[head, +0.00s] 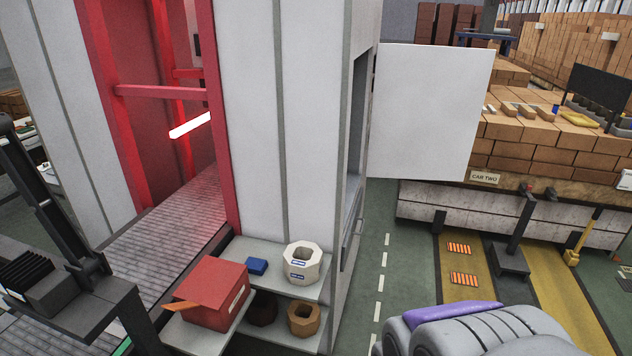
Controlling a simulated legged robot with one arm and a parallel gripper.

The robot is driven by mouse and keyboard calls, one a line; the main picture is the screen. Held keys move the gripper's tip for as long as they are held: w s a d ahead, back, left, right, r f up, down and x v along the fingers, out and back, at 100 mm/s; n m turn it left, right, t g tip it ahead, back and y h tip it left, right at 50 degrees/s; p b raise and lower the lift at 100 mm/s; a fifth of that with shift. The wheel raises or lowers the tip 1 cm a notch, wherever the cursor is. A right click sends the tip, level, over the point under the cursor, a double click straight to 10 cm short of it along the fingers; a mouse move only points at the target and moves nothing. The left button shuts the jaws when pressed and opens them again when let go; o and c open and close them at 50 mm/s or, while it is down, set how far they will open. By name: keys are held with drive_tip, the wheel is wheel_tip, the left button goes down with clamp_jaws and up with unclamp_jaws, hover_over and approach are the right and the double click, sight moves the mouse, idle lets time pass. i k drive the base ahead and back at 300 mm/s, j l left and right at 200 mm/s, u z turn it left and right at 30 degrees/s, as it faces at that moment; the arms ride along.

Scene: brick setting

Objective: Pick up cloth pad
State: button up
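I cannot tell for sure which thing is the cloth pad. A small flat blue block (257,266) lies on the upper grey shelf beside the white machine. A flat yellow piece (579,119) lies on top of the brick stack at the far right and could be cloth. My gripper is not in view. A grey rounded form with a purple strip fills the bottom right and seems to be part of my own body.
A red box (212,292) and a white octagonal pot (302,262) flank the blue block. A brown pot (304,317) sits below. An open white door panel (432,112) juts right. Green floor (400,235) lies free before the brick car (560,205).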

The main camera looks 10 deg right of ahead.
sight(255, 266)
drive_tip(key=i+l, duration=0.15)
drive_tip(key=l, duration=0.2)
drive_tip(key=i+l+u, duration=0.1)
drive_tip(key=l, duration=0.25)
drive_tip(key=i+l, duration=0.25)
drive_tip(key=i+l+u, duration=0.1)
drive_tip(key=l, duration=0.4)
